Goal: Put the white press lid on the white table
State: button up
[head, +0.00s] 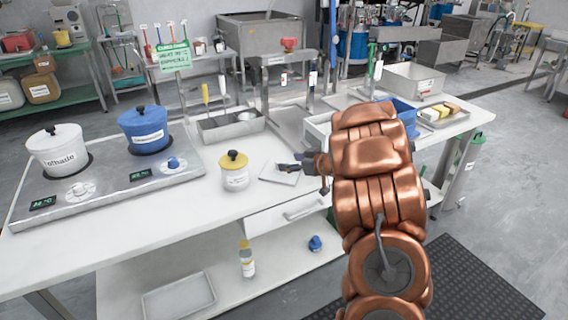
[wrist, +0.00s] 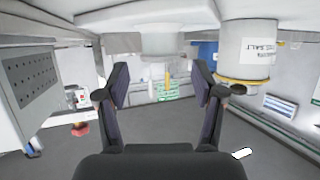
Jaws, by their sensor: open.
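The white table (head: 175,215) spans the left and middle of the head view. My gripper (head: 289,167) is low over its front middle, above a flat white piece (head: 280,177). I cannot tell whether that piece is the press lid. In the wrist view my gripper (wrist: 160,82) is open, with nothing held between its fingers. Beyond the fingers, a broad white rounded shape (wrist: 150,12) with a short cylinder (wrist: 160,43) fills the top middle. It may be the press lid, but this is unclear. Contact with the fingers is not visible.
A white jar with a yellow lid (head: 234,172) stands left of my gripper. A hotplate (head: 115,190) carries a white pot (head: 58,150) and a blue pot (head: 145,130). A metal tray (head: 230,125) lies behind. Bare table shows in front of the hotplate and jar.

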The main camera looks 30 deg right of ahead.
jog(key=v, duration=0.7)
jog(key=shift+d+r, duration=0.1)
notch_tip(320, 180, up, 9)
jog(key=d+m+g+h, duration=0.2)
jog(key=d+m+h, duration=0.1)
jog(key=h, duration=0.6)
jog(key=s+a+m+g+h, duration=0.1)
jog(key=s+a+m+g, duration=0.15)
jog(key=s, duration=0.25)
jog(key=s+a+f+n+g+y, duration=0.1)
jog(key=s+a+f+g+y, duration=0.1)
jog(key=s+a, duration=0.8)
jog(key=s+a+f+g+y, duration=0.2)
jog(key=s+a+g, duration=0.3)
jog(key=s+a, duration=0.6)
jog(key=s+a+f+n+g+y, duration=0.1)
jog(key=s+a+f+g+y, duration=0.1)
jog(key=s+a, duration=0.8)
jog(key=shift+s+a+f+n+g+y, duration=0.35)
jog(key=shift+s+f+g+y, duration=0.1)
jog(key=shift+s+g, duration=0.25)
jog(key=shift+w, duration=0.1)
